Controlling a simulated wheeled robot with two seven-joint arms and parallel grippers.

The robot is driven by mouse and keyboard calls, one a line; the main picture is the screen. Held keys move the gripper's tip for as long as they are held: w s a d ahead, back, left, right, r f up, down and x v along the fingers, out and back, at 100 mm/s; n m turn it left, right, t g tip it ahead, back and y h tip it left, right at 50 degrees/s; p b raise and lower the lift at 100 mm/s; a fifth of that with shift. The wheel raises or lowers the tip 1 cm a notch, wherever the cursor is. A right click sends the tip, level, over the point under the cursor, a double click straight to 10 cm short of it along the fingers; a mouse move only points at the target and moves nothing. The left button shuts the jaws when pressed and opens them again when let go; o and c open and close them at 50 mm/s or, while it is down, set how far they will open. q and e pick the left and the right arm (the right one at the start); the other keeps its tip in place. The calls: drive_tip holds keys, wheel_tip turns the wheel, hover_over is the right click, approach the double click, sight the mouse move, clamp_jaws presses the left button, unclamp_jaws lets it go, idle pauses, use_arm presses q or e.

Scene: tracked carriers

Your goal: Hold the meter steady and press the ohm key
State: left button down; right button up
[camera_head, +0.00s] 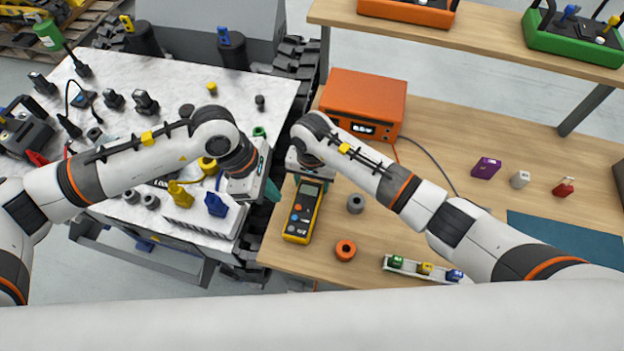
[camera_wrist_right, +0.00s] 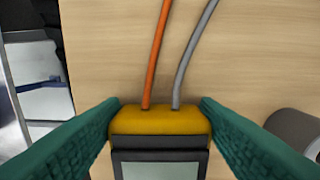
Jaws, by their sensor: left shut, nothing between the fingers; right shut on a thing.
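The meter (camera_head: 302,213) is a yellow and dark handheld unit on the wooden table, with a grey screen at its far end and several small coloured keys. I cannot read which key is the ohm key. My right gripper (camera_wrist_right: 160,108) is shut on the meter's far end, one teal finger on each side. The right wrist view shows the yellow end of the meter (camera_wrist_right: 160,122) and the top of its screen. My left gripper (camera_head: 273,190) is shut and empty, just left of the meter, near the table's left edge. It is apart from the keys.
An orange lead (camera_wrist_right: 155,55) and a grey lead (camera_wrist_right: 195,50) run from the meter's far end. An orange box (camera_head: 363,100) stands behind. A grey ring (camera_head: 355,204) and an orange ring (camera_head: 345,250) lie to the right. A cluttered marble-topped carrier (camera_head: 200,75) is at left.

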sight(289, 221)
idle(0.8)
use_arm(q)
drive_tip(key=shift+s+d+r+m+t+h, duration=0.2)
drive_tip(key=shift+d+r+m+t+h, duration=0.1)
drive_tip(key=shift+d+m+t+h, duration=0.4)
drive_tip(key=shift+s+d+r+m+t+h, duration=0.25)
drive_tip(key=shift+m+t+h, duration=0.25)
drive_tip(key=shift+h, duration=0.4)
drive_tip(key=shift+s+d+r+m+t+h, duration=0.2)
drive_tip(key=shift+d+r+m+t+h, duration=0.1)
drive_tip(key=shift+d+m+t+h, duration=0.4)
drive_tip(key=shift+a, duration=0.25)
drive_tip(key=shift+f, duration=4.45)
drive_tip(key=shift+f, duration=0.15)
drive_tip(key=shift+f, duration=0.25)
